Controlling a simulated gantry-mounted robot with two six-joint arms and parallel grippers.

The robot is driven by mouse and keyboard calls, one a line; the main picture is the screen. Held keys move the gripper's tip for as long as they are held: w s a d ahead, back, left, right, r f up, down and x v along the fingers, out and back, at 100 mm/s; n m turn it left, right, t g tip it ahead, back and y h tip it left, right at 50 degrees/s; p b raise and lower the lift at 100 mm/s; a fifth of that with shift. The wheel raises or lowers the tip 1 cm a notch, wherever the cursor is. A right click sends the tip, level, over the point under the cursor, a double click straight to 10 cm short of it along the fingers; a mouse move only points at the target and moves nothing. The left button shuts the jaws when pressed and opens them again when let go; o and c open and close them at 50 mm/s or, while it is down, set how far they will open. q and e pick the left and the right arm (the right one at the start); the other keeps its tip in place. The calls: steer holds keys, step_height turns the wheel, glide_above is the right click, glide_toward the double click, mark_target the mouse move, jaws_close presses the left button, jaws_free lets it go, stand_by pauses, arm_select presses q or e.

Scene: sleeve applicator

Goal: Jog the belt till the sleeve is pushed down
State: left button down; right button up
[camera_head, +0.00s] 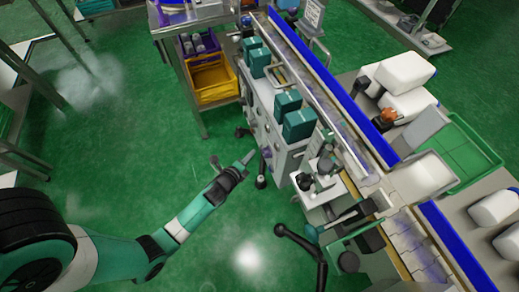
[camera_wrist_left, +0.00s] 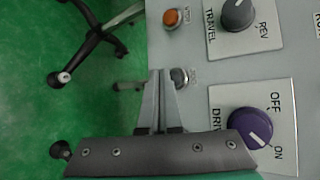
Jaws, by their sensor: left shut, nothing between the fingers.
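My left gripper (camera_head: 251,156) is shut and empty, close to the front panel (camera_head: 273,135) of the machine. In the left wrist view its fingertips (camera_wrist_left: 160,72) are beside a small dark push button (camera_wrist_left: 180,77) with a label too blurred to read. I cannot tell if they touch it. The purple DRIVE knob (camera_wrist_left: 250,128) has its white mark towards ON. The grey TRAVEL knob (camera_wrist_left: 237,14) has REV at its lower right. The belt line (camera_head: 408,240) runs along the machine beside a blue rail (camera_head: 345,105). I cannot make out the sleeve.
An orange button (camera_wrist_left: 172,18) sits above the dark one. Teal boxes (camera_head: 299,124) stand on the machine. A yellow crate (camera_head: 211,80) is on a shelf to the left, and a green tray (camera_head: 468,150) lies at the right. Black castor legs (camera_head: 303,246) stick out over open green floor.

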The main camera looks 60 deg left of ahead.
arm_select(q)
steer(key=shift+w, duration=0.1)
stand_by(0.6)
steer(key=shift+w, duration=0.35)
steer(key=shift+w+d+b, duration=0.1)
steer(key=shift+w+b, duration=0.25)
steer(key=shift+w, duration=0.05)
stand_by(0.6)
steer(key=shift+s+p, duration=0.65)
steer(key=shift+s, duration=0.2)
